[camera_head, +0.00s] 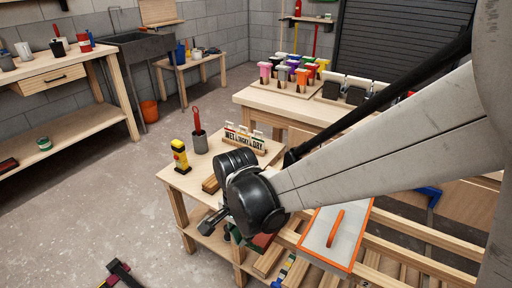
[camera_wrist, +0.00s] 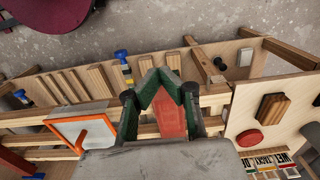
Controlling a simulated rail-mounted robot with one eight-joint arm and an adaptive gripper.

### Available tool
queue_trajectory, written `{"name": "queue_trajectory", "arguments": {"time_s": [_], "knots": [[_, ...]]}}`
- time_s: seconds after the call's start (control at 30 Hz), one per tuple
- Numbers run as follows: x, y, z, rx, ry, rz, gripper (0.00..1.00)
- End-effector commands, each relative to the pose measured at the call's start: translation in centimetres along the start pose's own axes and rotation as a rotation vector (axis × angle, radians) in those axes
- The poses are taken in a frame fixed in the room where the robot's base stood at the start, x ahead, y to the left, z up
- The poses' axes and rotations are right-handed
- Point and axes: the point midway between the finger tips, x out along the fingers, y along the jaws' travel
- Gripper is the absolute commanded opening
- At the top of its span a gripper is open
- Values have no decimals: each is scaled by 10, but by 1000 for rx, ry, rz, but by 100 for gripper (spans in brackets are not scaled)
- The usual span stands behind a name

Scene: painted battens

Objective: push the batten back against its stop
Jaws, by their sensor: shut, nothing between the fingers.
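My gripper (camera_wrist: 160,75) is shut with its green fingers meeting at a point, nothing between the tips; in the head view its dark green end (camera_head: 237,234) is partly hidden by my wrist. It hangs over the rail rack beside the small bench. Another batten shows in the head view (camera_head: 269,262). A reddish surface (camera_wrist: 172,115) shows between the finger bodies. I cannot tell which batten is meant or where its stop is.
An orange-edged white panel with an orange handle (camera_head: 334,238) lies on the rails. Floor at left is mostly clear.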

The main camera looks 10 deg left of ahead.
Motion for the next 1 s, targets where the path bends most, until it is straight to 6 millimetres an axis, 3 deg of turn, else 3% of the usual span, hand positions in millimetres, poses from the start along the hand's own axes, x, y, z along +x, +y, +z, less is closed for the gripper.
{"name": "queue_trajectory", "arguments": {"time_s": [0.57, 0.8, 1.0], "knots": [[101, 0, -1, -1, 1, -1, 0], [95, 0, -33, 1, 0, -1, 0], [94, 0, -40, -1, 1, -1, 0]]}}
